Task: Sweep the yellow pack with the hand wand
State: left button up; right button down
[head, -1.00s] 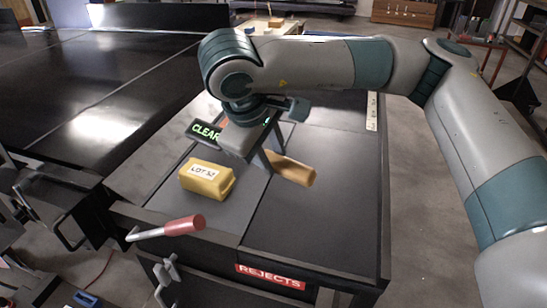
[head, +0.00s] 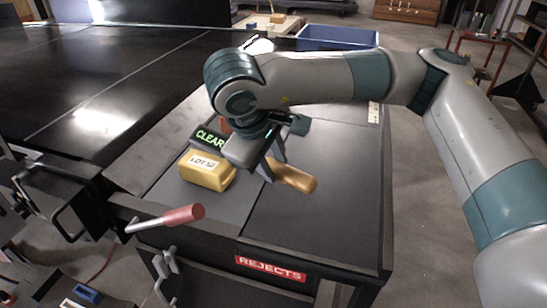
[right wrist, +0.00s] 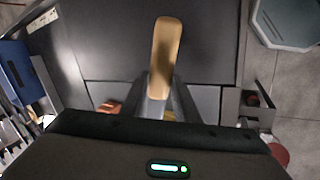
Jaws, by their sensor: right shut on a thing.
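The yellow pack (head: 207,171), with a white "LOT 52" label, lies on the dark bench top left of centre in the head view. My right gripper (head: 272,170) is shut on the hand wand, whose tan handle (head: 295,176) sticks out to the right. The wand's dark head, with a green "CLEAR" display (head: 209,138), shows just behind and above the pack. I cannot tell whether they touch. In the right wrist view the handle (right wrist: 165,55) extends away from between the fingers. My gripper body hides the wand's middle. My left gripper is not in view.
A red-handled lever (head: 182,215) stands at the bench's front left, above a red "REJECTS" sign (head: 270,268). A wide black belt (head: 90,110) lies to the left. A blue bin (head: 337,37) stands behind. The bench's right half is clear.

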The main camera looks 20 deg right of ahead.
jog(key=shift+f, duration=0.4)
jog(key=shift+s+a+r+p, duration=0.15)
jog(key=shift+s+a+p, duration=0.1)
jog(key=shift+a+p, duration=0.2)
jog(key=shift+s+a+f+b, duration=0.25)
jog(key=shift+s+a+b, duration=0.7)
jog(key=shift+b, duration=0.3)
jog(key=shift+w, duration=0.15)
jog(key=shift+r, duration=0.15)
dwell(3.4)
jog(key=shift+r+p, duration=1)
jog(key=shift+r, duration=1.9)
